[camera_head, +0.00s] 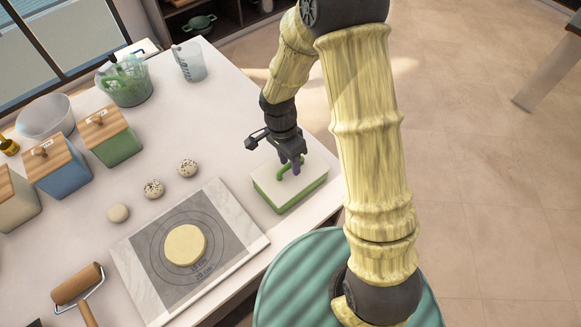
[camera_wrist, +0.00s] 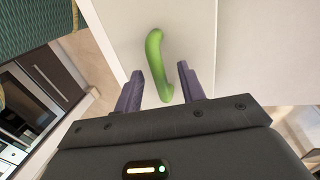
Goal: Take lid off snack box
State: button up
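The snack box (camera_head: 284,201) is a low green box with a white lid (camera_head: 268,180), standing near the right edge of the counter. A curved green handle (camera_head: 284,170) rises from the lid, which sits on the box. My gripper (camera_head: 291,165) is over the lid at the handle, pointing down. In the wrist view the green handle (camera_wrist: 156,62) runs down between the two dark fingers of my gripper (camera_wrist: 160,88). The fingers are apart, with gaps on both sides of the handle. The handle's near end is close to the fingertips. The box's green body is hidden in the wrist view.
Left of the box lies a marble board (camera_head: 243,232) with a dark mat and a round of dough (camera_head: 186,245). Several dough balls (camera_head: 154,189) lie behind it. Lidded canisters (camera_head: 110,137) stand farther left. The counter behind the box is clear.

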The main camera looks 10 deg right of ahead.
dwell(0.5)
grip_shut()
jog(key=shift+s, duration=0.1)
jog(key=shift+r, duration=0.1)
jog(key=shift+r, duration=0.2)
notch_tip(320, 180, up, 9)
jog(key=b, duration=0.2)
jog(key=shift+r, duration=0.2)
dwell(0.3)
